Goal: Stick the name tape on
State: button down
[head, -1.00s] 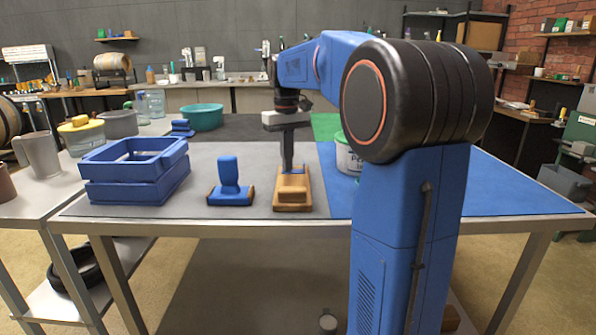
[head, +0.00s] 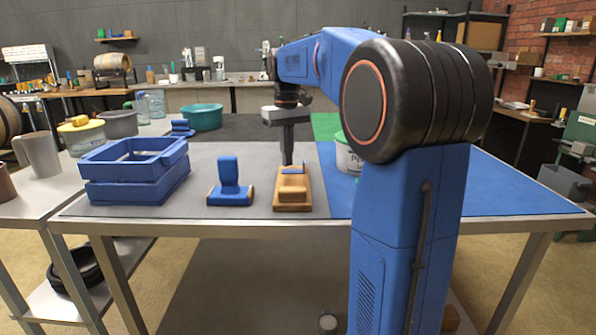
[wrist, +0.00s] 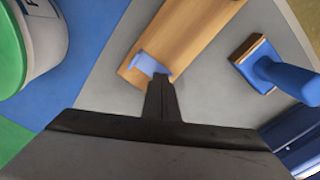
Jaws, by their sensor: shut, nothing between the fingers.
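A wooden block (head: 293,192) lies on the grey mat, near the table's front edge. A small blue piece, seemingly the name tape (head: 294,168), is at the block's far end. In the wrist view the blue tape (wrist: 150,65) lies across the wooden block (wrist: 185,35), with a bent edge; I cannot tell whether it lies fully flat. My gripper (head: 287,163) points down just behind the block's far end. In the wrist view my gripper (wrist: 162,78) is shut and empty, its tips beside the tape; whether they touch it is unclear.
A blue-handled tool with a wooden base (head: 230,185) stands left of the block. Blue stacked crates (head: 135,170) are farther left. A white tub (head: 347,158) stands to the right, partly behind my arm. The blue mat (head: 510,190) at right is clear.

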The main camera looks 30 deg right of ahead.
jog(key=shift+r, duration=2.2)
jog(key=shift+s, duration=0.1)
